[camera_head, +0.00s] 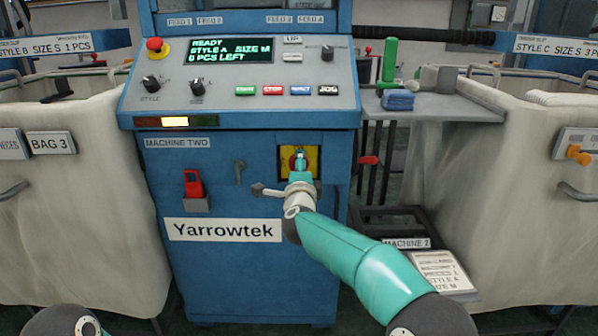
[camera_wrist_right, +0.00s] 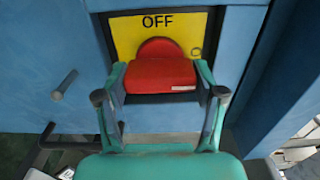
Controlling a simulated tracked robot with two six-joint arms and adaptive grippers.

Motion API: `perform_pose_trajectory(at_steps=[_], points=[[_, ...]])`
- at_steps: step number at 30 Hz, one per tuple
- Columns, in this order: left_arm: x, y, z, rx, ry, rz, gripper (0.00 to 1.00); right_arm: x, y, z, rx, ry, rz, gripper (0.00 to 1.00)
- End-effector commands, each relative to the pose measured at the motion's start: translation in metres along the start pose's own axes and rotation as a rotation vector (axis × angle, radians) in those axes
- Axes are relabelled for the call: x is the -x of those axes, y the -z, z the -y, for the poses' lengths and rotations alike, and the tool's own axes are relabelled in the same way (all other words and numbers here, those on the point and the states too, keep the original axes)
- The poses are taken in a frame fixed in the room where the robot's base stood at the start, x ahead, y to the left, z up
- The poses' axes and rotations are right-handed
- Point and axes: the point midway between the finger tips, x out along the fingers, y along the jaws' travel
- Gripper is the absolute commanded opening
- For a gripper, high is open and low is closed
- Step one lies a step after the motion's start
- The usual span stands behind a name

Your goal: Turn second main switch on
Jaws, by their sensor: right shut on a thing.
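The main switch is a red knob (camera_wrist_right: 160,74) on a yellow plate (camera_wrist_right: 127,35), set in the blue front of the cabinet labelled MACHINE TWO (camera_head: 178,143). The word OFF shows above the knob in the right wrist view. In the head view the yellow plate (camera_head: 284,153) is partly hidden behind my gripper. My right gripper (camera_head: 301,160) is at the knob; in the wrist view its two fingers (camera_wrist_right: 161,80) are shut on the knob's left and right sides. My left gripper is out of view.
A red padlock-like piece (camera_head: 193,183) sits in a holder left of the switch. Above is a sloped panel with buttons and a display (camera_head: 230,50) reading READY, 0 PCS LEFT. Fabric bins stand either side; a side shelf (camera_head: 440,106) is at right.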

Motion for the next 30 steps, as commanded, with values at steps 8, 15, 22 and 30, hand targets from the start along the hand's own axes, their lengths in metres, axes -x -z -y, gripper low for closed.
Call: perform_pose_trajectory(at_steps=[8, 15, 22, 30], points=[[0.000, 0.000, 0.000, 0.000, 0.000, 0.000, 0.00, -0.002, 0.005, -0.004, -0.007, -0.006, -0.011, 0.34], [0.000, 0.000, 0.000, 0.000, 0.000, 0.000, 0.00, -0.001, 0.003, -0.003, -0.004, -0.004, -0.007, 0.94], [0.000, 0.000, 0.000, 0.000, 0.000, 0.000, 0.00, 0.000, 0.002, -0.002, -0.002, -0.002, -0.004, 0.94], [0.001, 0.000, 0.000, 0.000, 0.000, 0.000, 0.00, 0.011, 0.001, -0.001, -0.002, -0.004, -0.003, 0.94]])
